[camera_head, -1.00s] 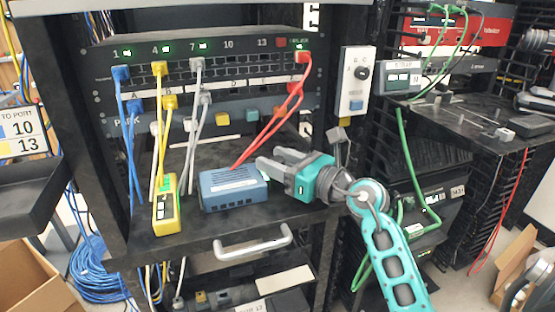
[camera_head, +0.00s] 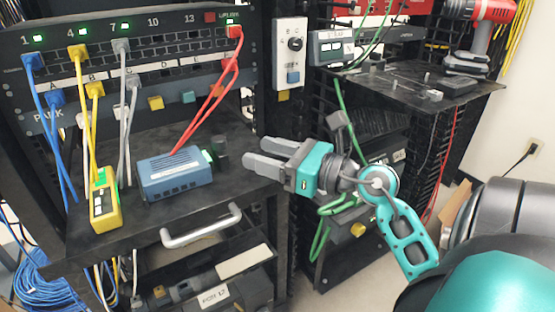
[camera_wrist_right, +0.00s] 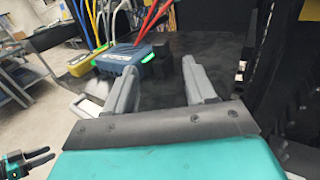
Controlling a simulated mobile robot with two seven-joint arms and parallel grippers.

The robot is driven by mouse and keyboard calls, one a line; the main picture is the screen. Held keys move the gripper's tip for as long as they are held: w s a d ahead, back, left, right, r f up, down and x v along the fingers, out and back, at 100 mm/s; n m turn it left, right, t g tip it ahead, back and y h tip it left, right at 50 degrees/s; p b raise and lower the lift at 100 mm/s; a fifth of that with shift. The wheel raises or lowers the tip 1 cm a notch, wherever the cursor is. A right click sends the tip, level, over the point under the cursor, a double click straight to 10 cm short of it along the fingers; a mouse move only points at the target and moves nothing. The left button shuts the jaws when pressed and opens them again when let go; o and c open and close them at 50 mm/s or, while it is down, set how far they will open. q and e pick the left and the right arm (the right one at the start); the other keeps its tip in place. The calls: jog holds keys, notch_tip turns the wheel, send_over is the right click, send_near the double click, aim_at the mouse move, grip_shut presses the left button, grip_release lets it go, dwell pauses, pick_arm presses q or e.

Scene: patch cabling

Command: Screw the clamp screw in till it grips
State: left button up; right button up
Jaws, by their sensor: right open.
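A small dark knob-like piece (camera_head: 220,150) stands on the shelf at the right end of the blue box (camera_head: 176,176); it may be the clamp screw, but its shape is hard to make out. In the right wrist view a black piece (camera_wrist_right: 161,52) shows beside the blue box (camera_wrist_right: 122,58), beyond and between the fingers. My right gripper (camera_head: 256,155) is open and empty, to the right of the dark piece and apart from it, its fingers pointing left over the shelf.
A yellow box (camera_head: 104,205) stands left of the blue box. Red, yellow, blue and grey cables hang from the switch panel (camera_head: 150,55) above. A metal handle (camera_head: 202,228) sits below the shelf (camera_head: 130,148). A black side table (camera_head: 420,85) is at the right.

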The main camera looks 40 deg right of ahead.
aim_at(214, 137)
pick_arm(q)
jog(key=shift+w+d, duration=0.1)
jog(key=shift+d, duration=0.05)
pick_arm(e)
jog(key=shift+v, duration=1.1)
jog(key=shift+o, duration=0.2)
jog(key=shift+w+d+r+n+g+y+p, duration=0.15)
jog(key=shift+w+r+n+y+p, duration=0.15)
jog(key=shift+w, duration=0.2)
jog(key=shift+w+r+n+g+y+p, duration=0.1)
jog(key=shift+w+n+g+y+p, duration=0.1)
jog(key=shift+w+y+p, duration=0.25)
jog(key=shift+w, duration=0.6)
jog(key=p+x, duration=0.2)
jog(key=x, duration=0.9)
pick_arm(q)
jog(key=shift+s+a+r+y, duration=0.3)
jog(key=shift+s+a+r, duration=0.15)
jog(key=shift+a+r, duration=0.35)
pick_arm(e)
jog(key=shift+w+a+f, duration=0.1)
jog(key=shift+w+a, duration=0.25)
jog(key=shift+w, duration=0.1)
pick_arm(q)
jog(key=shift+f, duration=0.1)
